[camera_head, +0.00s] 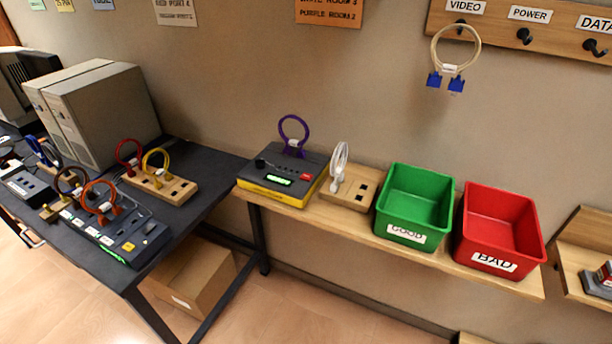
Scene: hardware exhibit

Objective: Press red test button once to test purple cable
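The purple cable (294,119) stands as an upright loop at the back of the dark grey and yellow tester box (258,188). Its lower end meets the top of the box. The small red test button (306,177) is on the right part of the tester's top face. A lit green display (279,180) is to its left; its text is too small to read. Nothing covers the button. My gripper does not show in this view.
A white cable (339,162) stands in a wooden block (349,194) right of the tester. Farther right are a green GOOD bin (407,233) and a red BAD bin (492,262), both empty. A dark desk (205,215) with coloured cables is left. Floor (300,310) in front is clear.

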